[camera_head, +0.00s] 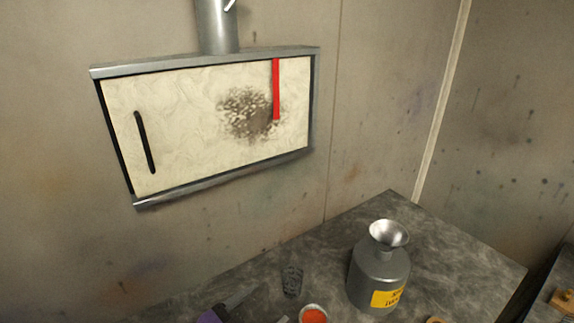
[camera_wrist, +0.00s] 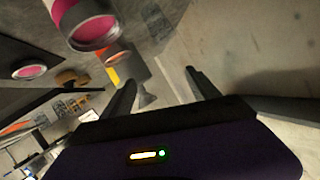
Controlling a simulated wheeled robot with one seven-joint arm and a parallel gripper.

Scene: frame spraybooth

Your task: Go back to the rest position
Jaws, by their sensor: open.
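My gripper (camera_wrist: 162,82) shows in the wrist view with its two dark fingers spread wide apart. Nothing is held between them. A grey metal can with a flared funnel top (camera_head: 380,272) stands upright on the dark worktop (camera_head: 460,255) in the head view. It has a yellow label. It also seems to show in the wrist view (camera_wrist: 128,62), tilted in the picture, beyond the left finger and apart from it. In the head view, a purple and dark shape at the bottom edge is cut off; I cannot tell if it is my gripper.
A wall cabinet (camera_head: 190,100) with a black handle, a red strip and a dark stain hangs above the worktop under a pipe (camera_head: 216,28). A small dark cup (camera_head: 291,281) and an orange-filled cup (camera_head: 313,314) stand left of the can. Pink-topped containers (camera_wrist: 92,32) show in the wrist view.

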